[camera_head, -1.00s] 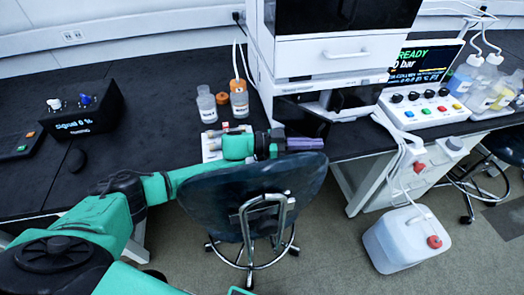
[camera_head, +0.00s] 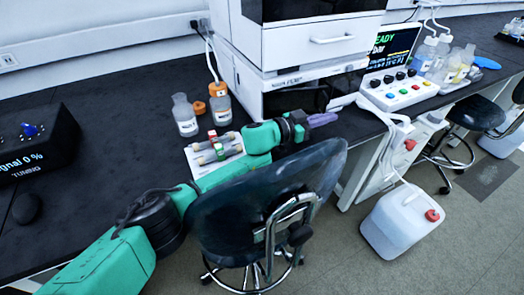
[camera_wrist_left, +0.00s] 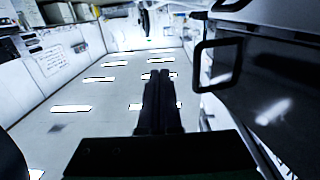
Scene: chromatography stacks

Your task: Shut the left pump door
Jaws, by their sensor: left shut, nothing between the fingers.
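The pump unit (camera_head: 286,81) is the low white module at the bottom of the instrument stack, with a dark glossy door (camera_head: 345,86) at its front. In the left wrist view a dark glossy panel with a square loop handle (camera_wrist_left: 218,64) fills the right side. How far the door stands open cannot be told. My left gripper (camera_head: 322,119) is at the bench's front edge, just in front of the pump unit. Its dark fingers (camera_wrist_left: 160,105) are together and empty, to the left of the handle and apart from it. My right gripper is not in view.
Solvent bottles (camera_head: 186,115) and a white tray of columns (camera_head: 213,152) are on the bench left of the stack. A control console (camera_head: 400,90) stands right of it. A white canister (camera_head: 400,222) is on the floor.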

